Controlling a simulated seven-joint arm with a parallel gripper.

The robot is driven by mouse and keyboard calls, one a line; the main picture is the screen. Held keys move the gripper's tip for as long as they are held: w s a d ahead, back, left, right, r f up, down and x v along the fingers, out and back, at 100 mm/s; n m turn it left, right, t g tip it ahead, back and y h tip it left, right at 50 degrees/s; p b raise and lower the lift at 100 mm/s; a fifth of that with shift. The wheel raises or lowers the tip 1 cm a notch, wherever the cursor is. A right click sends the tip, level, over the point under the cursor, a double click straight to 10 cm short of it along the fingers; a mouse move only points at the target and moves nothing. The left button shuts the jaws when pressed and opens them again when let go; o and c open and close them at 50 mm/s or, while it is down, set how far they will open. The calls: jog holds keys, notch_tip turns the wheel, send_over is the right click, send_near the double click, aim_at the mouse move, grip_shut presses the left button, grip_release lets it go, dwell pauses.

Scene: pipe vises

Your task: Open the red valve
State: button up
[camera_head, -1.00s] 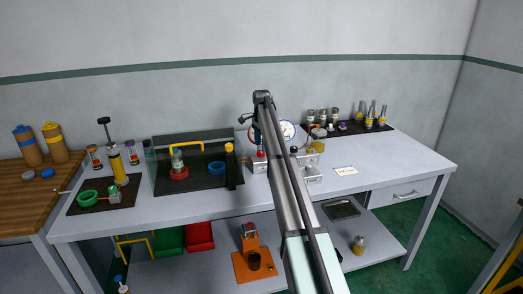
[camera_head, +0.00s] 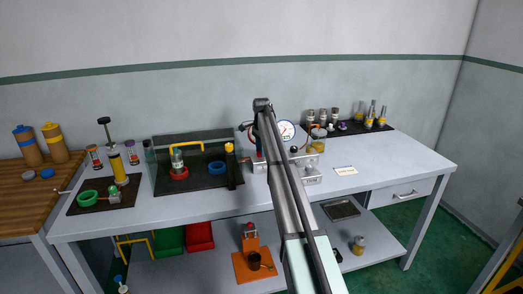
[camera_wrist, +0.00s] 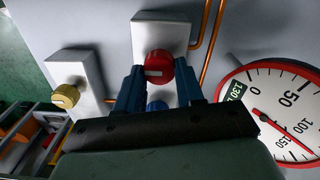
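The red valve (camera_wrist: 158,68) is a round red knob with a white mark on its face, mounted on a white block (camera_wrist: 165,28). In the wrist view my gripper (camera_wrist: 159,72) has one blue finger on each side of the knob, its tips level with it. The fingers are apart with the knob between them; I cannot tell whether they touch it. A blue part (camera_wrist: 157,105) shows lower down between the fingers. In the head view my arm hides most of the valve area.
A yellow knob (camera_wrist: 66,96) on another white block stands left of my gripper. A round gauge (camera_wrist: 275,105) with a red rim is close on the right; it also shows in the head view (camera_head: 287,131). Copper pipes (camera_wrist: 207,25) run beside the red valve's block.

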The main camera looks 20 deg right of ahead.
jog(key=c, duration=0.5)
jog(key=shift+o, duration=0.2)
jog(key=n, duration=0.6)
jog(key=shift+w+n, duration=0.1)
jog(key=shift+n, duration=0.3)
jog(key=n, duration=0.5)
jog(key=shift+a, duration=0.1)
jog(key=shift+n, duration=2.4)
jog(key=shift+a, duration=0.1)
jog(key=o, duration=1)
